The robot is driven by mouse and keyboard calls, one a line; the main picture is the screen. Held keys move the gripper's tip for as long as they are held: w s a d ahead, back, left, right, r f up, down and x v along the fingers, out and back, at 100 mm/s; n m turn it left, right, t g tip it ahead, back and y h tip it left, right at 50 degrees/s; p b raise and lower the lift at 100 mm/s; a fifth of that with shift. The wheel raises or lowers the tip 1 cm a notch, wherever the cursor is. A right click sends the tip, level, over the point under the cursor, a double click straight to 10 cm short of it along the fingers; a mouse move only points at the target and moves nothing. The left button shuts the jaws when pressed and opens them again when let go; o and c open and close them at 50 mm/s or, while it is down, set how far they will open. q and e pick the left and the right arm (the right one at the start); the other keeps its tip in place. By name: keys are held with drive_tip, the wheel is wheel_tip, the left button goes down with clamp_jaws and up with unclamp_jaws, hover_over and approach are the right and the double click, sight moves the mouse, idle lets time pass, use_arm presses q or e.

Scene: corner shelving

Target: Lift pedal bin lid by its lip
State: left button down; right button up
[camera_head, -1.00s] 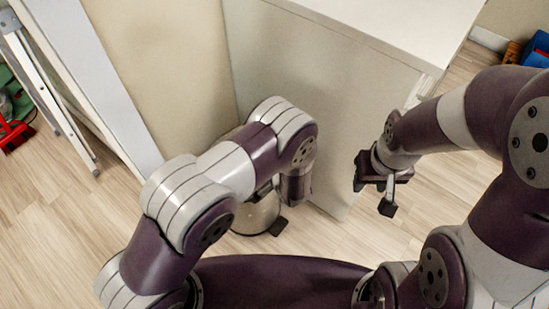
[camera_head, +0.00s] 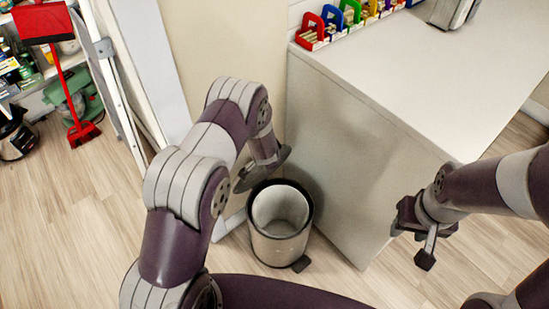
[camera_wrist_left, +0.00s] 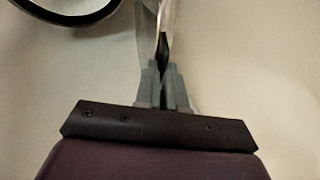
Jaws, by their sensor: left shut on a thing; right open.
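The pedal bin (camera_head: 280,245) stands on the floor beside the white cabinet, its top open and its pale inside showing. Its grey lid (camera_head: 247,178) is raised and tilted at the back left of the rim, partly hidden by my left arm. In the left wrist view my left gripper (camera_wrist_left: 163,78) is shut on the thin edge of the lid (camera_wrist_left: 168,20). In the head view its fingers are hidden. A dark pedal (camera_head: 301,264) sticks out at the bin's foot. My right gripper (camera_head: 420,240) is open and empty, right of the bin and apart from it.
The white cabinet (camera_head: 345,165) stands close on the bin's right, with colourful holders (camera_head: 340,25) on top. A wall is behind. A red broom (camera_head: 82,130) and shelves are at the far left. Wooden floor (camera_head: 60,230) is clear at the left front.

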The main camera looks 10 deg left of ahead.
use_arm(q)
drive_tip(key=shift+w+a+r, duration=0.1)
drive_tip(key=shift+w+a, duration=0.15)
drive_tip(key=shift+a, duration=0.1)
drive_tip(key=c, duration=1.3)
unclamp_jaws()
drive_tip(key=p+v, duration=0.2)
drive_tip(key=v, duration=1)
drive_tip(key=shift+s+r, duration=0.2)
